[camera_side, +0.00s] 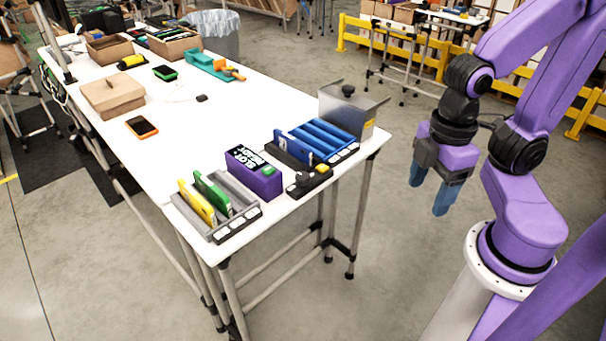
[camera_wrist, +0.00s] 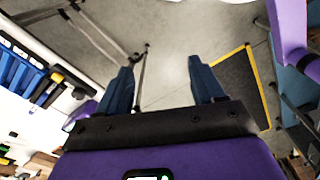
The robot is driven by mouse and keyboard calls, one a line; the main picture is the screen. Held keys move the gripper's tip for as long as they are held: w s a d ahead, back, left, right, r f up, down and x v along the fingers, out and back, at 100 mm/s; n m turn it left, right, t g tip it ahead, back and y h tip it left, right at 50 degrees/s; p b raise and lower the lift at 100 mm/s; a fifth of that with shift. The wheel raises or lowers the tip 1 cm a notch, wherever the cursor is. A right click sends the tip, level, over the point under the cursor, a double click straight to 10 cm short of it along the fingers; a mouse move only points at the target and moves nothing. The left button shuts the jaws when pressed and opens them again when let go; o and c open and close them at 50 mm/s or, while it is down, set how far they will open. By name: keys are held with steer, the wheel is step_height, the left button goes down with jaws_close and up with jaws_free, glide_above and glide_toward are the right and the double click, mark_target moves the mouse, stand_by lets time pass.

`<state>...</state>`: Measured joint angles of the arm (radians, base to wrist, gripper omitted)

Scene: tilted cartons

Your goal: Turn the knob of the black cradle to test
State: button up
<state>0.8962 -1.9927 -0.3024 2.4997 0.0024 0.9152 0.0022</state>
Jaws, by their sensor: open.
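The small black cradle (camera_side: 309,181) sits at the table's front edge, between the purple display box and the blue rack. It has a yellow part on top and a dark rounded part that looks like its knob (camera_side: 301,178); any dial marks are too small to read. My gripper (camera_side: 431,187) hangs to the right of the table, off its edge, pointing down with blue fingers apart and nothing between them. In the wrist view, my open gripper (camera_wrist: 161,70) is over bare floor. A black and yellow item there, partly seen at the left, may be the cradle.
A purple display box (camera_side: 254,173), a grey rack (camera_side: 240,190) with yellow and green cartons, a blue rack (camera_side: 325,138) and a metal bin (camera_side: 350,112) crowd the cradle. Boxes (camera_side: 113,96) stand farther back. Space between my gripper and the table edge is clear.

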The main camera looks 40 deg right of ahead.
steer(key=w+a+r+m+g, duration=0.15)
steer(key=w+a+m, duration=0.35)
steer(key=w, duration=0.5)
steer(key=m+g+y, duration=0.1)
steer(key=m+g, duration=0.1)
steer(key=m, duration=1)
glide_above(303, 175)
steer(key=s+a, duration=0.2)
steer(key=w+d+f+m+y, duration=0.1)
steer(key=w+d+m+y, duration=0.1)
steer(key=w+d+m, duration=0.4)
steer(key=shift+n, duration=0.7)
steer(key=x, duration=1.1)
steer(key=w+d+x, duration=0.1)
steer(key=x, duration=0.5)
steer(key=shift+w+d+f, duration=0.1)
steer(key=shift+f, duration=0.25)
steer(key=c, duration=1.1)
steer(key=shift+o, duration=0.2)
